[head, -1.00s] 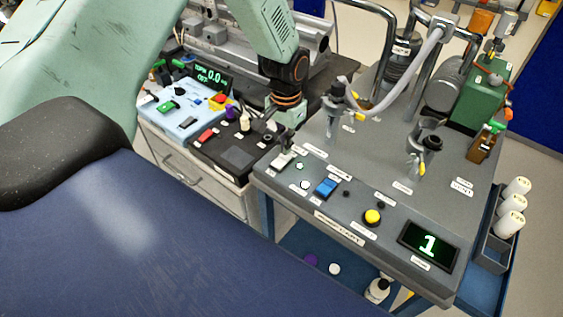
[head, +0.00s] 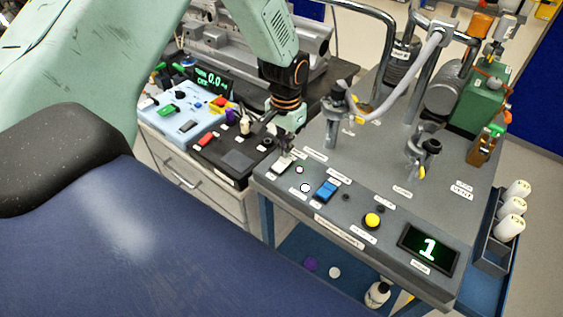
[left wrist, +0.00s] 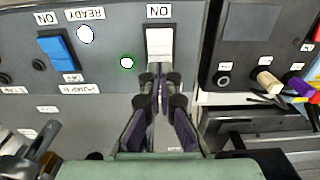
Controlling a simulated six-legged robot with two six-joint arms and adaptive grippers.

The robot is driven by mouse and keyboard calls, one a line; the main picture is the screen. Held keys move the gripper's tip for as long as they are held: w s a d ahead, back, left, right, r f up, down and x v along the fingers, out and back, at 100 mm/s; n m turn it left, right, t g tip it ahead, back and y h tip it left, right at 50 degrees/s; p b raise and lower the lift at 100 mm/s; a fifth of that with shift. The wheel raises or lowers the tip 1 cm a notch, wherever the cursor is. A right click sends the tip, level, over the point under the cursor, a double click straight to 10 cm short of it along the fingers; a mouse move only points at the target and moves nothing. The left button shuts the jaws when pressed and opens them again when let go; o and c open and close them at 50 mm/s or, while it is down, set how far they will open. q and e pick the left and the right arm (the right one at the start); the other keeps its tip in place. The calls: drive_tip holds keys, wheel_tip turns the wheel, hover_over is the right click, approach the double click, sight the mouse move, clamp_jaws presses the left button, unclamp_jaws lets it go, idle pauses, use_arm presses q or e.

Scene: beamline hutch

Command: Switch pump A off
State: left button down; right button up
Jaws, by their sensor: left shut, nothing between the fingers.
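A white rocker switch (head: 283,163) sits at the near left corner of the grey pump cart panel; it also shows in the left wrist view (left wrist: 159,42), with an ON label at its top. Beside it is a small green-rimmed lamp (left wrist: 127,62). A blue rocker switch (head: 326,190) is farther right, with its own ON label and a PUMP label nearby; I cannot read clearly which pump each rocker serves. My left gripper (left wrist: 158,72) is shut and empty, its tips at the edge of the white rocker. Contact is unclear. My right gripper is not in view.
A white READY lamp (head: 305,187) lies between the rockers. A yellow button (head: 372,220) and a display reading 1 (head: 428,248) are farther right. Valves and pipes rise behind. A black control box (head: 238,160) stands left of the cart.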

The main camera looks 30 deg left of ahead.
sight(285, 160)
use_arm(q)
drive_tip(key=shift+f+b, duration=0.55)
drive_tip(key=shift+f, duration=0.5)
idle(0.9)
wheel_tip(285, 160, up, 7)
drive_tip(key=p, duration=0.6)
drive_tip(key=shift+r+p, duration=0.1)
drive_tip(key=shift+p, duration=0.3)
drive_tip(key=shift+s, duration=0.1)
idle(0.4)
